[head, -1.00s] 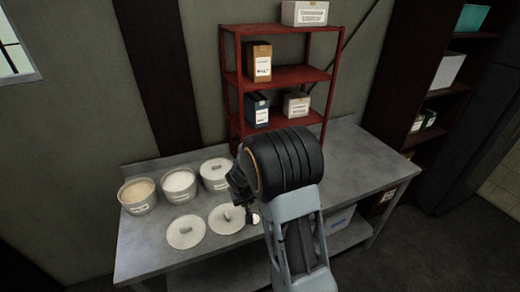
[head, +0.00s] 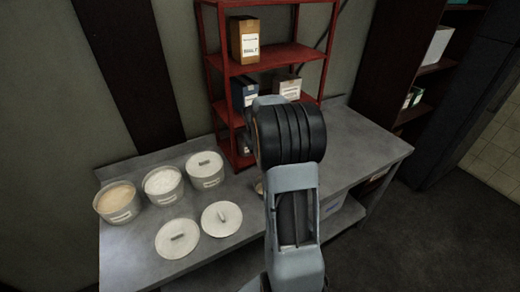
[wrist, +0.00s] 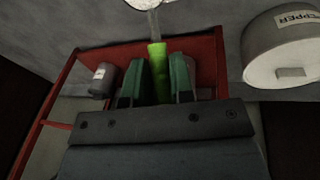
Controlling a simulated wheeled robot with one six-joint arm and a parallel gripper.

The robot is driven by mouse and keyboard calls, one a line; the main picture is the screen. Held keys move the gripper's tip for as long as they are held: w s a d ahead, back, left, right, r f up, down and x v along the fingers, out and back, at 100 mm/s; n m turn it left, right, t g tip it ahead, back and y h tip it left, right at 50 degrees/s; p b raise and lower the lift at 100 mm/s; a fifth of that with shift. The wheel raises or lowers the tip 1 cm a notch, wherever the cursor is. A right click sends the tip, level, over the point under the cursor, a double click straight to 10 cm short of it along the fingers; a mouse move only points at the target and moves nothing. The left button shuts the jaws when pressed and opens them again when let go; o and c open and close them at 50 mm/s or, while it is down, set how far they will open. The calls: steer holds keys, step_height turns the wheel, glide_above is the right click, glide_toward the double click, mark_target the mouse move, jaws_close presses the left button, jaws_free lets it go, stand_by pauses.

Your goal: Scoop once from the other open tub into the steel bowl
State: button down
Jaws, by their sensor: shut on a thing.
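My gripper (wrist: 160,68) is shut on the green handle of a scoop (wrist: 157,54). The scoop's pale metal head is cut off at the top of the wrist view, and its contents cannot be told. In the head view my arm hides the gripper. Two open tubs stand at the table's left: one with tan contents (head: 118,202) and one with white contents (head: 163,186). A third tub (head: 205,169) beside them has its lid on.
Two round lids (head: 177,239) (head: 222,219) lie on the steel table (head: 138,257) before the tubs. A red shelf (head: 290,54) with boxes stands behind. A tub labelled PEPPER (wrist: 289,50) shows close at right in the wrist view. The table's right part is clear.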

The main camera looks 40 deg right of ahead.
steer(key=shift+b+x, duration=0.35)
steer(key=shift+x, duration=0.55)
steer(key=shift+s+r+y+p, duration=0.25)
steer(key=shift+r+p, duration=0.25)
steer(key=shift+p, duration=0.5)
steer(key=shift+d+f+y+p, duration=0.1)
steer(key=shift+d+y+p, duration=0.3)
steer(key=shift+y+p, duration=0.15)
steer(key=d+f+m+t+y+b, duration=0.1)
steer(key=d+f+y, duration=0.4)
steer(key=y, duration=0.8)
steer(key=shift+d+f+t+y, duration=0.2)
steer(key=shift+d+t+y, duration=0.1)
steer(key=shift+y, duration=0.1)
